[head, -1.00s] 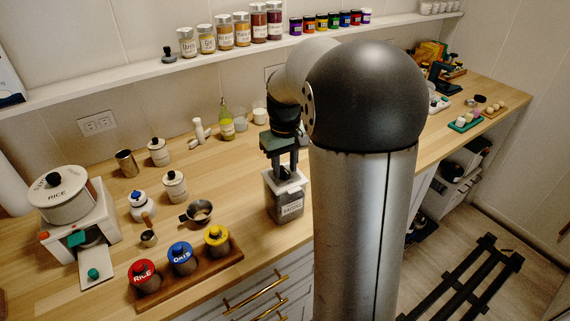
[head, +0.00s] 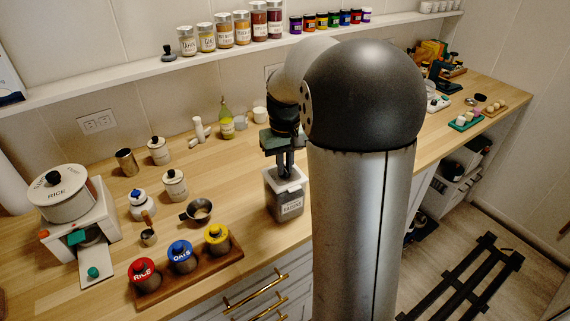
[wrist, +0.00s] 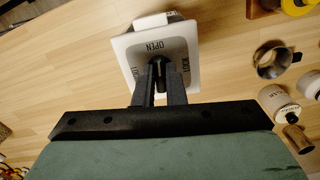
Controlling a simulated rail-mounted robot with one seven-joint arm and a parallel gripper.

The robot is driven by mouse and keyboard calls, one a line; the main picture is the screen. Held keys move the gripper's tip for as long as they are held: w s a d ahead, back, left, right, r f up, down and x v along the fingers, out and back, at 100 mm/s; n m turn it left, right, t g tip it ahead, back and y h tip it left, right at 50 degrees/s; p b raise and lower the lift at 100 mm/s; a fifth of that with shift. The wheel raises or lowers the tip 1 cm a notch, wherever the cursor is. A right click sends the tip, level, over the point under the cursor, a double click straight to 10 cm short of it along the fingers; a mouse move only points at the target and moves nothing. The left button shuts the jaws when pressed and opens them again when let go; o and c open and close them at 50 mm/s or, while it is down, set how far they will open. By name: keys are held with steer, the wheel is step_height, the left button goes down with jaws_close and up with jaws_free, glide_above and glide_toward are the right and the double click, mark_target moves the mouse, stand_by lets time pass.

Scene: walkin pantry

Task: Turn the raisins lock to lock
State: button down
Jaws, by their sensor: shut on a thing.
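The raisins canister (head: 285,199) is a clear square box with a white lid (head: 283,178) and a label on its front. It stands upright near the counter's front edge. My gripper (head: 285,170) points down from above and is shut on the dark knob in the middle of the lid. In the wrist view, the lid (wrist: 137,55) reads OPEN on one side, with other words partly hidden on neighbouring sides. The knob (wrist: 158,68) sits between my fingertips there, and the fingers cover part of it.
A metal cup with a handle (head: 197,211) and a wooden tray (head: 205,272) with red, blue and yellow lidded jars stand to the left. White canisters (head: 174,186) are behind them. A green bottle (head: 226,122) stands at the back.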

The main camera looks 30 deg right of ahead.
steer(key=m, duration=0.4)
steer(key=shift+a, duration=0.1)
steer(key=m, duration=0.4)
steer(key=shift+w+a+m, duration=0.1)
steer(key=shift+m, duration=0.3)
steer(key=m, duration=0.4)
steer(key=shift+w+r, duration=0.1)
steer(key=shift+m, duration=1.8)
steer(key=c, duration=1.5)
jaws_free()
step_height(320, 180, up, 17)
steer(key=shift+r+b, duration=0.15)
steer(key=shift+b, duration=0.15)
